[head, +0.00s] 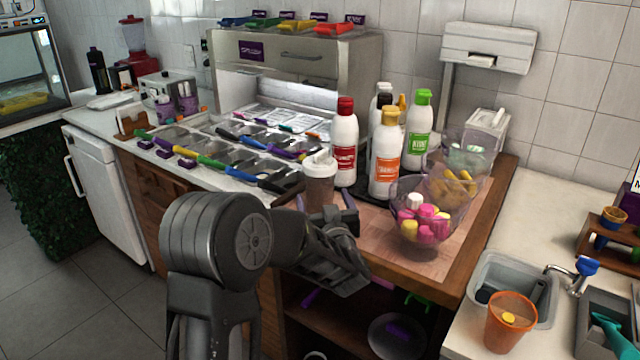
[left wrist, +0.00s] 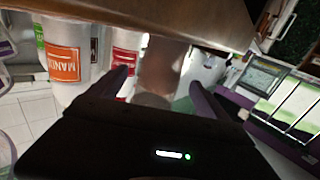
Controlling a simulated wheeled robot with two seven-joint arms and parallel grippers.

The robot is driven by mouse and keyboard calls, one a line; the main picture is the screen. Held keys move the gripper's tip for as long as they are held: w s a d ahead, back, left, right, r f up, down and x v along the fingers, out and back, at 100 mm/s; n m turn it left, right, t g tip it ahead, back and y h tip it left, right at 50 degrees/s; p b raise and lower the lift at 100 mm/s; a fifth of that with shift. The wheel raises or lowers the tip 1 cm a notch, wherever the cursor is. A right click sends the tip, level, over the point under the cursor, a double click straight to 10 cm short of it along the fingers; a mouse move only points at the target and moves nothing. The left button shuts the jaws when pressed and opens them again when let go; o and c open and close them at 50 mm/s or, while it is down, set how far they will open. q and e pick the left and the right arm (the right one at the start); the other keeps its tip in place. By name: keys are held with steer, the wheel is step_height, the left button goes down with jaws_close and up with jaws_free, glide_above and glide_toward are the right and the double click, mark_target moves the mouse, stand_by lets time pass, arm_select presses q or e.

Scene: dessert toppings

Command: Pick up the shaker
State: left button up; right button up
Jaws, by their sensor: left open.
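The shaker (head: 320,182), a brownish cup with a white lid, stands at the counter's front edge, left of the sauce bottles. My left gripper (head: 325,208) reaches it from the front. It is open, with a finger to either side of the shaker's lower part. In the left wrist view the brownish shaker body (left wrist: 165,68) shows between the two dark purple fingers (left wrist: 162,88). I cannot tell whether either finger touches it. The gripper and arm hide part of the shaker's base. My right gripper is not in view.
Several sauce bottles (head: 386,155) stand close behind and right of the shaker. A clear bowl of pink, yellow and white sweets (head: 422,225) stands to the right. Topping trays with coloured handles (head: 235,155) lie left. An orange cup (head: 510,322) is at lower right.

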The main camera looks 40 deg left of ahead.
mark_target(322, 155)
arm_select(q)
steer(key=shift+x, duration=1.25)
steer(key=shift+c, duration=0.3)
steer(key=c, duration=1.8)
steer(key=shift+r, duration=0.15)
step_height(322, 155, up, 10)
steer(key=shift+f+p, duration=0.1)
steer(key=shift+p, duration=0.35)
steer(key=shift+d, duration=0.1)
